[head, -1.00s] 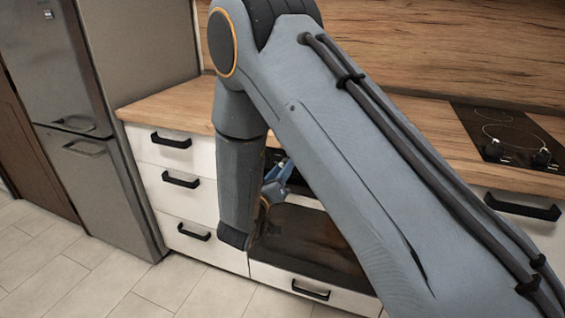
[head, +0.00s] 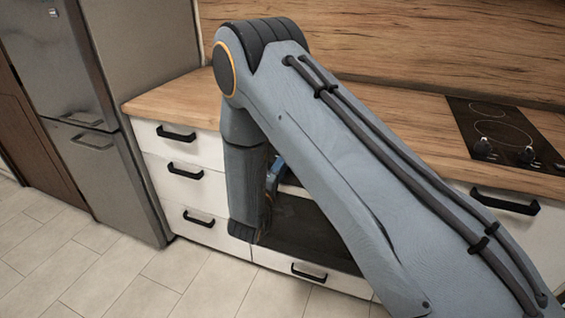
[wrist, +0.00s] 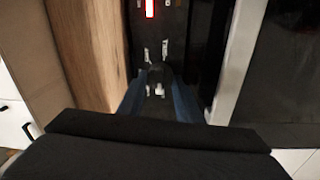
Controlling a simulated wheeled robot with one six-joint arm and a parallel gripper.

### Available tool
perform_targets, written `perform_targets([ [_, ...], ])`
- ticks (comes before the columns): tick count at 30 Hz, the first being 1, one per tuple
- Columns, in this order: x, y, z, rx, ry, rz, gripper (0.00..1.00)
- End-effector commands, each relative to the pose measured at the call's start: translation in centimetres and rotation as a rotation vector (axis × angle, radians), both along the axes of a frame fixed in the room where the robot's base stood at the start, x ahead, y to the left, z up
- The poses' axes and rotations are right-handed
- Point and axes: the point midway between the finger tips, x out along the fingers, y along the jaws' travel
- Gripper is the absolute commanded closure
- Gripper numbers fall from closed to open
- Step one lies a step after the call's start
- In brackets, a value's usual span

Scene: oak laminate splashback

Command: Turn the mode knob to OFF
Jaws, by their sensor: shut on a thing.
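The oven (head: 305,228) is built in below the counter, with a dark front, partly hidden by my arm in the head view. In the wrist view its black control panel (wrist: 172,28) runs away from me, with a lit red-and-white display and small pale marks. My gripper (wrist: 159,92) is shut on the knob, one finger on each side. The knob's pointer and the wording of the marks are too small or dark to read. In the head view only a blue bit of the gripper shows beside my arm.
White drawers with black handles (head: 184,171) stand left of the oven, next to a steel fridge (head: 125,110). The wooden counter (head: 170,100) carries a black hob (head: 500,135) with knobs at the right. The tiled floor in front is clear.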

Motion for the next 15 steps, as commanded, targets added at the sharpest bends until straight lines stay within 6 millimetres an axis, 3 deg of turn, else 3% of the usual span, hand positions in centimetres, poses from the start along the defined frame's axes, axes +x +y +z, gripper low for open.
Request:
perform_targets([
  [15, -0.02, 0.01, -0.08, -0.113, 0.042, 0.001, 0.91],
])
